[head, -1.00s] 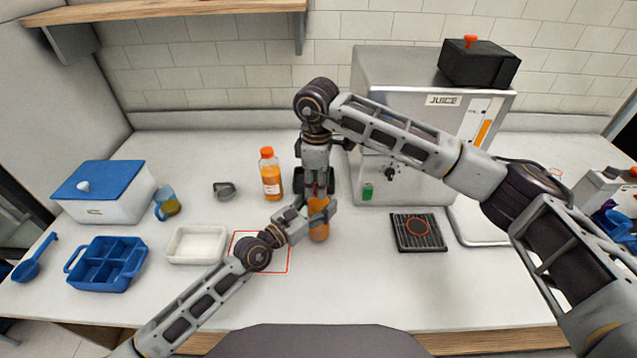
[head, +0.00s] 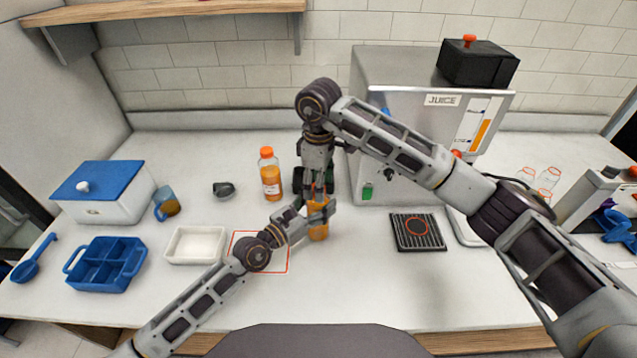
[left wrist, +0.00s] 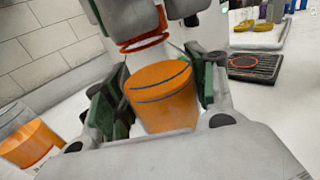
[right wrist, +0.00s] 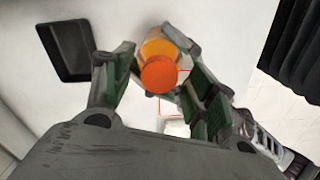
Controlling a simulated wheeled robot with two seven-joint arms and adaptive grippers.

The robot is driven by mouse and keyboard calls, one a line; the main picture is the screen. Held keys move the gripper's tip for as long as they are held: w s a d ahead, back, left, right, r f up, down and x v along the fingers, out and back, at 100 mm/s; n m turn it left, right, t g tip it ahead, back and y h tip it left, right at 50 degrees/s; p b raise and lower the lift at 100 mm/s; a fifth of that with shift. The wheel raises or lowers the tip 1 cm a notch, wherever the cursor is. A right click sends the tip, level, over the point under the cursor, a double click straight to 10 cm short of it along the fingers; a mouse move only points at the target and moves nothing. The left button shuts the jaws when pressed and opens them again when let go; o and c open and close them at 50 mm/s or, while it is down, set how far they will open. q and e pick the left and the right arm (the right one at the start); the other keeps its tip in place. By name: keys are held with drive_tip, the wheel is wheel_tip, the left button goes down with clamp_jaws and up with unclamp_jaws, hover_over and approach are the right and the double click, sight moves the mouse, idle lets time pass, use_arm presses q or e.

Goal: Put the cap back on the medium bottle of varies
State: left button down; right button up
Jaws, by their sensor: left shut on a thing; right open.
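My left gripper (head: 316,212) is shut on an orange juice bottle (head: 318,232) standing upright on the counter. The left wrist view shows the bottle's body (left wrist: 163,95) between its fingers. My right gripper (right wrist: 160,75) points down from above, open, with its fingers on both sides of the bottle's top. An orange cap (right wrist: 158,74) lies over the bottle's mouth in the right wrist view, between the fingers and apart from them. I cannot tell whether it is fully seated. A second orange bottle (head: 270,178) with an orange cap stands behind to the left.
The juicer (head: 430,125) stands behind to the right, with a black grate (head: 418,231) before it. A white tray (head: 195,245), blue divided tray (head: 105,263), blue cup (head: 167,204) and blue-lidded box (head: 105,195) are at left. The front counter is mostly clear.

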drive_tip(key=shift+r, duration=2.25)
drive_tip(key=shift+c, duration=0.6)
